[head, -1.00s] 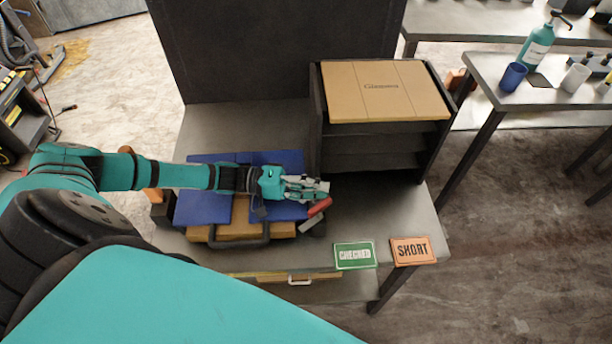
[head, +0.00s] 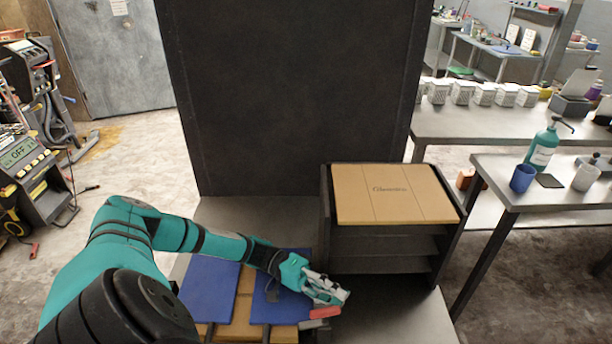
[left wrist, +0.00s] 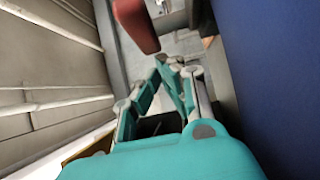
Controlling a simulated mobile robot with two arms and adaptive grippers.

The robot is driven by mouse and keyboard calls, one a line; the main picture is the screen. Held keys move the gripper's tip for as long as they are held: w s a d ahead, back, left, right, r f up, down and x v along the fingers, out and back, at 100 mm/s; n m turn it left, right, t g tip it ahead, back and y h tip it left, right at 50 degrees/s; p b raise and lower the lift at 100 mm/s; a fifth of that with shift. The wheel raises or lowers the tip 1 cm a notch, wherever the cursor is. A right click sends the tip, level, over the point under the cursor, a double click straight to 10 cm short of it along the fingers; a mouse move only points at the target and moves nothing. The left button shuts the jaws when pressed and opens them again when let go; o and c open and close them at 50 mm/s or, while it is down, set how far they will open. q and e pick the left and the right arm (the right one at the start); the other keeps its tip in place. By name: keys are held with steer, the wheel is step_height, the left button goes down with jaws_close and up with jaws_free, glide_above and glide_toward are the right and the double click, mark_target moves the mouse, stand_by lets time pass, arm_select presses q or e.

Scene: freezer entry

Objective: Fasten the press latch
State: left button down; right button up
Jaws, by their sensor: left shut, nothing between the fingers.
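A red-handled lever (head: 325,312), which looks like the press latch, sits at the right side of a brown case with blue panels (head: 210,292) on the grey table. It shows as a dull red block (left wrist: 135,22) at the top of the left wrist view. My left gripper (head: 340,298) is shut and empty, just above and behind the red handle in the head view. In the left wrist view its fingertips (left wrist: 175,62) are together, below and right of the red block. I cannot tell if they touch it. My right gripper is not in view.
A dark shelf rack with a tan box (head: 395,195) on top stands right of the case. A tall dark panel (head: 295,95) rises behind. Bare tabletop (head: 400,318) shows in front of the rack. Another table (head: 550,190) with a pump bottle (head: 543,150) and cups is farther right.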

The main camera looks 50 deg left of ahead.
arm_select(q)
steer(key=shift+d, duration=0.1)
stand_by(1.1)
stand_by(0.9)
steer(key=v, duration=1.2)
